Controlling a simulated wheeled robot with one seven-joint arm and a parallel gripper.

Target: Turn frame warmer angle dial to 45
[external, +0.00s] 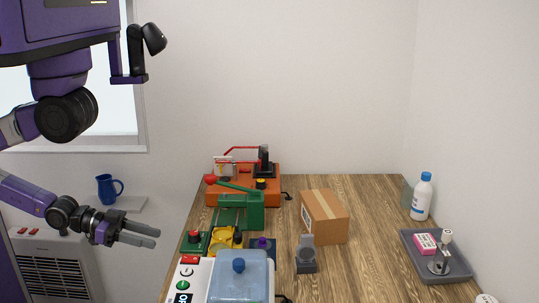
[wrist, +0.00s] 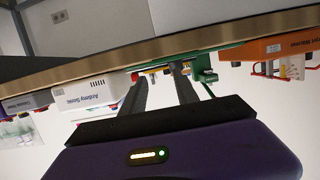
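The orange machine (external: 225,199) at the back left of the wooden table appears to be the frame warmer. It carries a red lever frame and a black upright part. A small yellow-and-black knob (external: 260,184) on its top may be the angle dial; its setting is too small to read. The machine also shows at the right of the wrist view (wrist: 262,48), rolled over, with small white lettering. My gripper (external: 152,237) is in the air left of the table, clear of the machine. In the wrist view its two fingers (wrist: 158,75) are apart with nothing held between them.
A green lever press (external: 240,212) stands in front of the orange machine. A white device with a blue-lidded box (external: 240,275) is nearer. A cardboard box (external: 323,217), grey stand (external: 306,256), grey tray (external: 453,268) and white bottle (external: 421,198) stand right. The table's middle right is clear.

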